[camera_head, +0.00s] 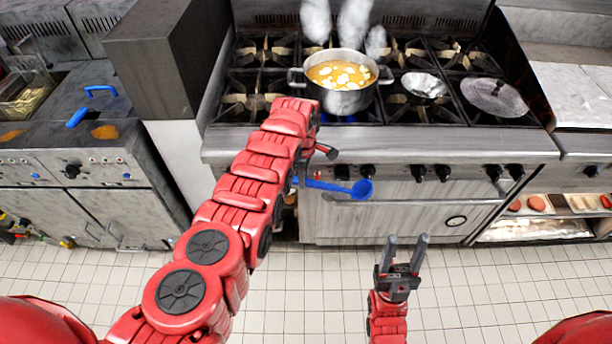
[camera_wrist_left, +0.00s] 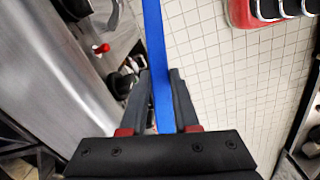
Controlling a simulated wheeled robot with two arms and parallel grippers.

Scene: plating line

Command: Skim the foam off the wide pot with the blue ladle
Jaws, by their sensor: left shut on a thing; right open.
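The wide pot (camera_head: 341,97) stands on the stove in the head view, with orange liquid and patches of white foam (camera_head: 343,74) on its surface. The blue ladle (camera_head: 362,189) is in front of the stove, below the front edge, with its bowl pointing right. My left gripper (camera_head: 301,181) is shut on the ladle's handle, largely hidden behind my arm. In the left wrist view the blue handle (camera_wrist_left: 158,60) runs between the fingers (camera_wrist_left: 163,103). My right gripper (camera_head: 403,250) is open and empty, low over the floor in front of the stove.
Steam (camera_head: 352,22) rises behind the pot. A small metal bowl (camera_head: 424,85) and a round lid (camera_head: 494,97) sit on the burners to its right. Knobs (camera_head: 418,172) line the stove front. A fryer (camera_head: 78,131) with blue handles stands left. The tiled floor is clear.

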